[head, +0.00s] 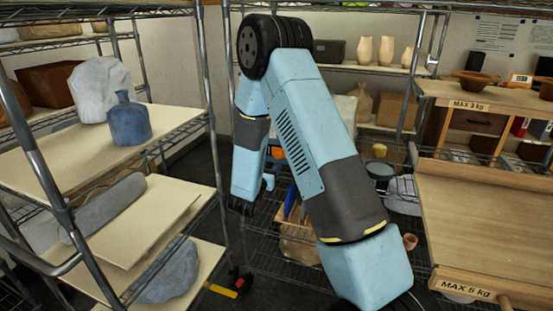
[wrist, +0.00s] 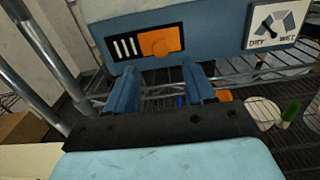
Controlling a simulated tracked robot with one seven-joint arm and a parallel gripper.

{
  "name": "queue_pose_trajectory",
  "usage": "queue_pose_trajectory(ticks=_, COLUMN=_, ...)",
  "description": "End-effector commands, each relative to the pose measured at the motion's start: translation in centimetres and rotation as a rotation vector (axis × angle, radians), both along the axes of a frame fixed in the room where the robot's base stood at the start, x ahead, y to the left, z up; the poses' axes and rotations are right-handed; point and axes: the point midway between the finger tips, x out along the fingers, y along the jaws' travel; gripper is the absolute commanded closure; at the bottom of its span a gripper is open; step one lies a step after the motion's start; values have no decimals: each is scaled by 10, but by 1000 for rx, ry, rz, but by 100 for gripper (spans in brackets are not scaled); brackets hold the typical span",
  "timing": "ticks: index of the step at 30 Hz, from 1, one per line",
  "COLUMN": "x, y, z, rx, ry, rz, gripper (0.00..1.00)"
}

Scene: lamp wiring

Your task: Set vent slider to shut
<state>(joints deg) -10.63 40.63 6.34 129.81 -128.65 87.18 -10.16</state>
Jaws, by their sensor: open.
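The vent slider is an orange plate (wrist: 160,42) in a black recessed frame on a blue panel (wrist: 215,35) in the wrist view. The plate sits at the frame's right side; several pale vertical vent slots (wrist: 127,47) show uncovered to its left. My gripper (wrist: 160,70) is open, with its two blue fingers apart, one on each side below the plate. Nothing is between them. The fingertips look close to the panel's lower edge; I cannot tell whether they touch it. In the head view my arm hides most of this area.
Wire shelving (wrist: 240,85) lies below, with a metal post (wrist: 40,60) at left. In the head view, shelves with a blue bottle (head: 129,122) stand left and a wooden bench (head: 480,215) stands right.

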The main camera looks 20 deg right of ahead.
Motion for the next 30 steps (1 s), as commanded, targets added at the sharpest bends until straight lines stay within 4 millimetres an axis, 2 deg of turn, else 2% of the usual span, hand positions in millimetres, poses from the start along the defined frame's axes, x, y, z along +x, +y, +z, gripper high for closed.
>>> queue_pose_trajectory(ticks=6, x=31, y=-24, z=0, rx=1, ry=-1, rz=-2, gripper=47)
queue_pose_trajectory(ticks=12, x=52, y=-38, z=0, rx=1, ry=-1, rz=-2, gripper=47)
queue_pose_trajectory(ticks=18, x=61, y=-44, z=0, rx=1, ry=1, rz=0, gripper=47)
queue_pose_trajectory(ticks=26, x=62, y=-45, z=0, rx=1, ry=1, rz=0, gripper=47)
queue_pose_trajectory(ticks=30, x=62, y=-45, z=0, rx=1, ry=1, rz=0, gripper=57)
